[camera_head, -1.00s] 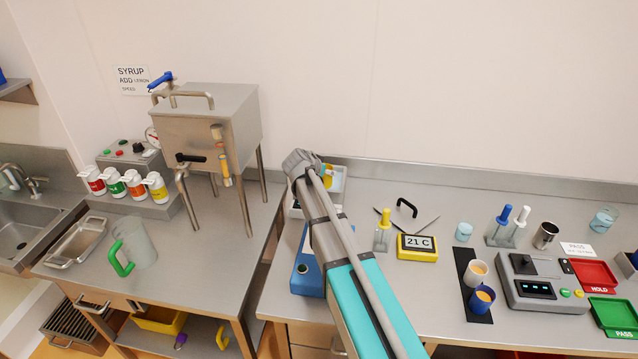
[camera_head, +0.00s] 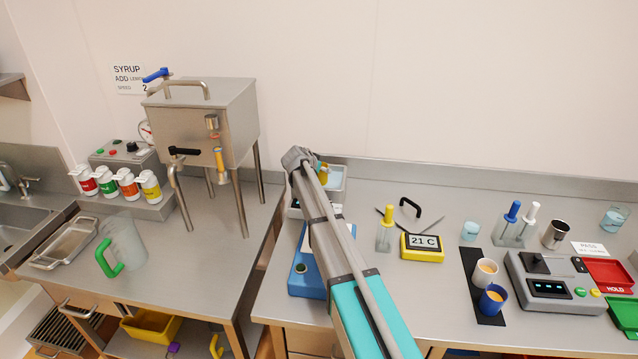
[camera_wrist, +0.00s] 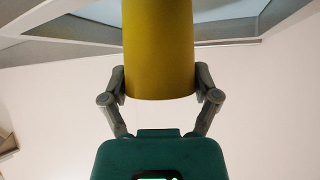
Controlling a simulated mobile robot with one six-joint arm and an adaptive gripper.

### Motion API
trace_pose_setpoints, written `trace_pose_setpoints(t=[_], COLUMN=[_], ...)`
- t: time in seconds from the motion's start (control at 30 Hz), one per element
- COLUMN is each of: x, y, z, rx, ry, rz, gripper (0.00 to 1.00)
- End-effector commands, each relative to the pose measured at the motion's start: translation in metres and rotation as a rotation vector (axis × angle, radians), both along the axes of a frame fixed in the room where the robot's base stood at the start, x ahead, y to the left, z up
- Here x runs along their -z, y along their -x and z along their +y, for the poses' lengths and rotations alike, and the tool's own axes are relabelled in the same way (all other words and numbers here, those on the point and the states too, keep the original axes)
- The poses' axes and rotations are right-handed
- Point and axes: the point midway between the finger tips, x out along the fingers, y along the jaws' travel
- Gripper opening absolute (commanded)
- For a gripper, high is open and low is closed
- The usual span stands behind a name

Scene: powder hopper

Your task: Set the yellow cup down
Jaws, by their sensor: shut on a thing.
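The yellow cup (camera_wrist: 160,50) fills the top middle of the wrist view. My gripper (camera_wrist: 162,84) is shut on it, with one finger at each side. The cup's far end runs out of the frame at the top. In the head view only a small yellow part of the cup (camera_head: 323,170) shows past the end of my arm, in front of or over a pale tray (camera_head: 338,186). Most of the cup and my gripper are hidden there. I cannot tell whether the cup touches anything beneath it.
A blue device (camera_head: 306,270) stands beside my arm. To the right are a yellow thermometer box (camera_head: 421,248), a clear holder with a yellow-topped tool (camera_head: 386,234), and a black mat (camera_head: 470,262) with two cups. A steel hopper (camera_head: 205,120) stands left. Bare bench lies below the thermometer.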

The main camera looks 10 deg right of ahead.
Motion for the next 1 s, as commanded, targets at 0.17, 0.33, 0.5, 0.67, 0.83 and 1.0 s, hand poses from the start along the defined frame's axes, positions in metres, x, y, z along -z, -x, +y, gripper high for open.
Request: trace_pose_setpoints(t=[0.17,0.33,0.5,0.67,0.83,1.0], x=[0.006,0.006,0.006,0.01,0.022,0.036], y=[-0.005,-0.005,-0.005,-0.008,-0.014,-0.013], z=[0.0,0.0,0.001,0.001,0.001,0.001], rx=[0.0,-0.001,-0.001,-0.001,-0.001,-0.001], ry=[0.0,0.001,0.0,0.0,0.0,0.0], rz=[0.0,0.001,0.0,0.0,0.0,0.0], gripper=[0.27,0.27,0.27,0.27,0.27,0.27])
